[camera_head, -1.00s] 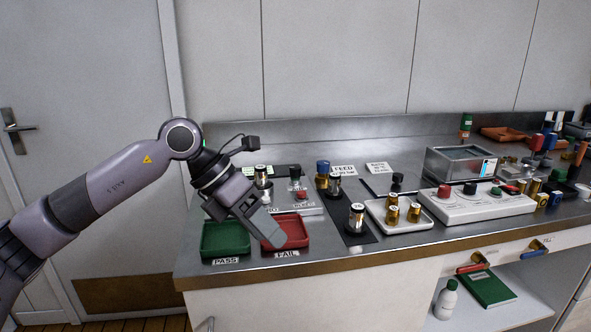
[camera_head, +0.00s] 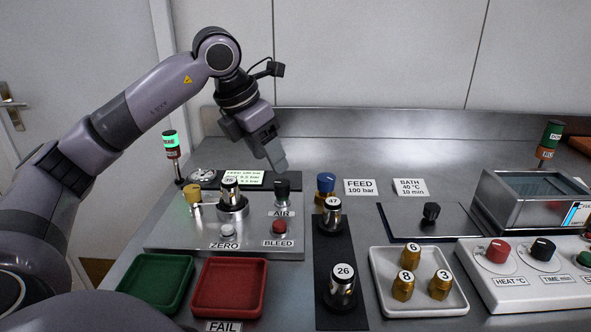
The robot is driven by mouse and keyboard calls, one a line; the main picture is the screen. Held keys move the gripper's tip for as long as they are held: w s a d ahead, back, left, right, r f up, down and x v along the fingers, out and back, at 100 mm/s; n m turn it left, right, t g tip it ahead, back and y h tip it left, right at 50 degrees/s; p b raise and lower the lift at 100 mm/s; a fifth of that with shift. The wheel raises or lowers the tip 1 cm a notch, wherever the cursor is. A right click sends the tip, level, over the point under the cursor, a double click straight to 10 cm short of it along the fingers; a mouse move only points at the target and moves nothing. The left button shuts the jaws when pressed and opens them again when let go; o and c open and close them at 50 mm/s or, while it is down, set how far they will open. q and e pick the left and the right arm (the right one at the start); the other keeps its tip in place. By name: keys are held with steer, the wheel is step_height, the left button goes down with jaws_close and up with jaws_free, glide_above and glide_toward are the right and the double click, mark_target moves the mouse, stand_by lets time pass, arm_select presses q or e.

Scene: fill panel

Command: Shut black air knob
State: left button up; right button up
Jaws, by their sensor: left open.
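The black air knob (camera_head: 282,189) stands upright on the metal fill panel (camera_head: 180,238), just above its AIR label (camera_head: 282,212). My left gripper (camera_head: 276,160) is open and points down, seen side-on, a little above and behind the knob in the picture. Its fingers look apart from the knob, though the exact gap in depth is hard to tell. My right gripper is not in view.
A numbered cylinder (camera_head: 231,192) sits in the panel's holder, with a yellow knob (camera_head: 193,195) to its left. A red BLEED button (camera_head: 279,226) is in front of the air knob. A blue-topped valve (camera_head: 326,184) stands to the right. Green (camera_head: 128,285) and red (camera_head: 265,285) trays lie in front.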

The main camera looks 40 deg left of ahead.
mark_target(281, 183)
arm_select(q)
steer(key=x, duration=0.5)
steer(key=shift+f, duration=0.4)
steer(key=shift+w+d+f, duration=0.1)
steer(key=shift+w+f, duration=0.1)
steer(key=shift+f, duration=0.35)
steer(key=c, duration=1)
steer(key=shift+c, duration=0.2)
